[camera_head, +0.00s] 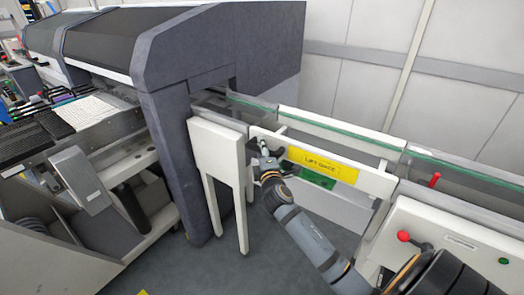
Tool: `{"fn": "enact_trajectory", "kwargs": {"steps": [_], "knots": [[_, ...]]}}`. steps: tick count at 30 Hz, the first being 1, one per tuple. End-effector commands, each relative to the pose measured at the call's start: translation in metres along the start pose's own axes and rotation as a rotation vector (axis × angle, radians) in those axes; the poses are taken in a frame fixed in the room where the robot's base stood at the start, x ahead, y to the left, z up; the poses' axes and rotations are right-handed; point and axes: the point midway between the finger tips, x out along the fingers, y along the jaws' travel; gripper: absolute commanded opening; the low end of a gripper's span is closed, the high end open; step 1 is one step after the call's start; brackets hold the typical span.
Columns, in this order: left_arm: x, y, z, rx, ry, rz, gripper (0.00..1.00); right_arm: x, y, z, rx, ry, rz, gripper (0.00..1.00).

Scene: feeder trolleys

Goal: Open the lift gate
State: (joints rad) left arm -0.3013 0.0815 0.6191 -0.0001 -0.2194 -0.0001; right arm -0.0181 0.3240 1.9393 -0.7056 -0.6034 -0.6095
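The lift gate (374,181) is a white bar across the gap between the dark grey machine and the white unit on the right. It carries a yellow label (323,165) reading "LIFT GATE". The gate lies about level with the rails beside it. My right arm reaches in from the lower right, and its gripper (265,155) is at the left end of the gate, left of the label. The gripper is small and dark here, so its finger opening and any contact with the gate are unclear. My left gripper is not in view.
A dark grey machine (185,50) stands at the left, with a white post panel (217,150) beside the gate. A white unit with a red button (403,236) stands at the right. A conveyor with glass edges runs behind the gate. Grey floor (200,270) is open in front.

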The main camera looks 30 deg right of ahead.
Motion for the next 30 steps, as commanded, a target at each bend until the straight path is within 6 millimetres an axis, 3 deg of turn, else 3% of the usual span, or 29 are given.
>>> {"fn": "enact_trajectory", "kwargs": {"steps": [6, 16, 30], "knots": [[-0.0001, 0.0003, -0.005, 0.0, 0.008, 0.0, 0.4, 0.0, -0.0002, 0.0, 0.0, 0.0, 0.0, 0.44], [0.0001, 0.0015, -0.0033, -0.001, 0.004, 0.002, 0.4, -0.0002, -0.0003, 0.0, 0.0, 0.0, 0.0, 0.0], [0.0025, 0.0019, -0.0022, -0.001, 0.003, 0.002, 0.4, 0.0068, 0.0077, -0.0032, 0.015, 0.0, 0.016, 0.0]]}}
